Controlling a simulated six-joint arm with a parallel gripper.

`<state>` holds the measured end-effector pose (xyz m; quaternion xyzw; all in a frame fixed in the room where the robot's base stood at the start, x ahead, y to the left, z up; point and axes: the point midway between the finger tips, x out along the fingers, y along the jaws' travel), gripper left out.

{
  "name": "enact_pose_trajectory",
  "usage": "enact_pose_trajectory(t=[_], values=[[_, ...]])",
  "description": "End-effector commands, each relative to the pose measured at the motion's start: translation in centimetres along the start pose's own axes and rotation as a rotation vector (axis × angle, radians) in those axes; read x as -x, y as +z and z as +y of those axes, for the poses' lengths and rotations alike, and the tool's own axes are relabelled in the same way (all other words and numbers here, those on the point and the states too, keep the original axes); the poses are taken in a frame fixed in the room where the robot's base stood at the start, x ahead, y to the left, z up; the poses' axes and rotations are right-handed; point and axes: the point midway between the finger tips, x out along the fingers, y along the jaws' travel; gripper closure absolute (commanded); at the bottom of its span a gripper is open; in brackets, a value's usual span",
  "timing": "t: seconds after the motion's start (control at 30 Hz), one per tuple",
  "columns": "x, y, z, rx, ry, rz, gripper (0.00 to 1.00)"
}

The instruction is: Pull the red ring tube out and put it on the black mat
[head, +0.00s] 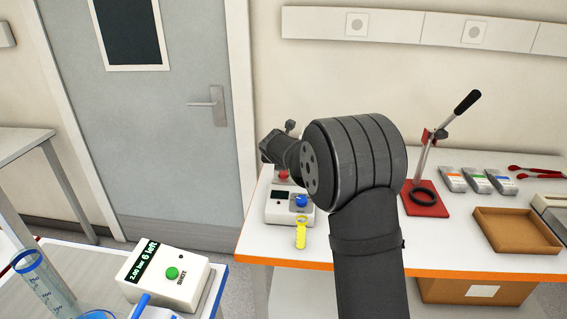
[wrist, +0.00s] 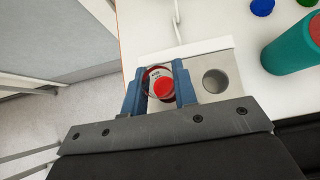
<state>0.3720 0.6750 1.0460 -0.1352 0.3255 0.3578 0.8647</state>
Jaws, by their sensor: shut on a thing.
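In the wrist view, the blue fingers of my gripper (wrist: 160,92) are closed on either side of the red ring tube (wrist: 147,76). Its thin red rim shows between them, with a bright red round patch inside. The tube is seen from above, over or beside a pale metal block (wrist: 232,62). I cannot tell how deep it sits. The block has an empty round hole to the right of the tube.
A teal cylinder (wrist: 292,50) lies close right of the block. In the head view, a white box with a blue knob (head: 290,208) and a yellow item (head: 301,235) are left of my arm. A red-based lever press (head: 426,200) and cardboard tray (head: 515,232) are right.

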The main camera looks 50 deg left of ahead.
Motion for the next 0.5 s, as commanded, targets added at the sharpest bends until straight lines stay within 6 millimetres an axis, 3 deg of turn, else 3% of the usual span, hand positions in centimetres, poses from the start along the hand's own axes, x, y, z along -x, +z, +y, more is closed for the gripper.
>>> enact_pose_trajectory(t=[0.5], values=[[1.4, 1.6, 0.0, -0.001, 0.001, -0.001, 1.0]])
